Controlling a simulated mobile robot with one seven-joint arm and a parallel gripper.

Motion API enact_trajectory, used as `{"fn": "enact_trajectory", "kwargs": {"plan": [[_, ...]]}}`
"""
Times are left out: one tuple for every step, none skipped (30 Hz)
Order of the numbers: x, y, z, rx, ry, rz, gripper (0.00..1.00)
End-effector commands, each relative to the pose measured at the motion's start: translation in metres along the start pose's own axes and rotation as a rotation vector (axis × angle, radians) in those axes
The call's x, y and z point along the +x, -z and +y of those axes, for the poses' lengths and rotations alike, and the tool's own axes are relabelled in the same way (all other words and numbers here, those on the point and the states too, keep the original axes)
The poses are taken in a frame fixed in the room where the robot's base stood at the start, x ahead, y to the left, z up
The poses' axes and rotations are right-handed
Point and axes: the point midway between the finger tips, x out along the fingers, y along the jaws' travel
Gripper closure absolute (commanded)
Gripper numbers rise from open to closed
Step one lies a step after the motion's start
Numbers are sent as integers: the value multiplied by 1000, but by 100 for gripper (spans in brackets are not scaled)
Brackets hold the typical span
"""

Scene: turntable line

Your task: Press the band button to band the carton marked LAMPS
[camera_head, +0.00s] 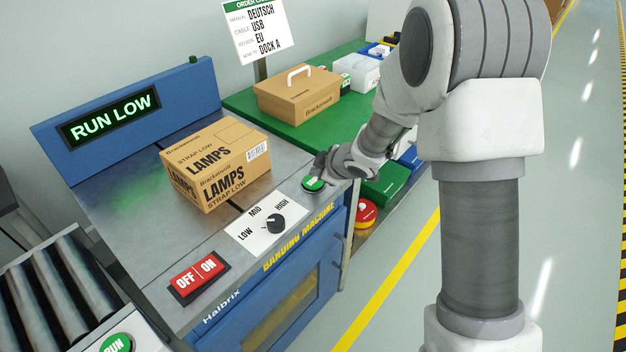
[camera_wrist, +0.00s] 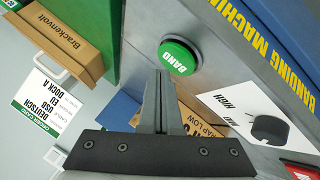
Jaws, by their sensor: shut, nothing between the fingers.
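The carton marked LAMPS (camera_head: 215,165), also marked STRAP LOW, sits on the banding machine's metal top (camera_head: 130,205). The green band button (camera_head: 313,184) is on the machine's right front part; it also shows in the wrist view (camera_wrist: 178,56). My gripper (camera_head: 322,172) is at the button in the head view, partly hiding it. In the wrist view my shut, empty fingers (camera_wrist: 160,76) end just below the button's rim; whether they touch it I cannot tell. The display (camera_head: 114,117) reads RUN LOW. The LOW/MID/HIGH dial (camera_head: 272,222) stands left of the button.
A red OFF/ON switch (camera_head: 199,277) is at the machine's front left. A green RUN button (camera_head: 116,344) is by the rollers (camera_head: 50,300). A Brackenvolt carton with a handle (camera_head: 297,95) and an order card (camera_head: 258,30) stand behind. A red button (camera_head: 366,212) is at lower right.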

Motion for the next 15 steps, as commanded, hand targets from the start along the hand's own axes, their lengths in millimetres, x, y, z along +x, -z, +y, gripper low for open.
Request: {"fn": "enact_trajectory", "kwargs": {"plan": [[-3,2,3,0,-1,0,100],[-5,4,4,0,-1,0,100],[-8,6,6,0,-1,0,100],[-10,8,8,0,-1,1,100],[-12,9,9,0,-1,1,100],[-16,12,12,0,-1,1,100],[-18,13,13,0,-1,1,100],[-20,15,15,0,-1,1,100],[-23,17,17,0,-1,0,100],[-25,18,18,0,-1,0,100],[-27,20,20,0,-1,0,100],[-30,21,22,0,-1,0,100],[-32,23,24,0,-1,0,100],[-34,24,25,0,-1,0,100],[-35,25,26,0,-1,0,100]]}}
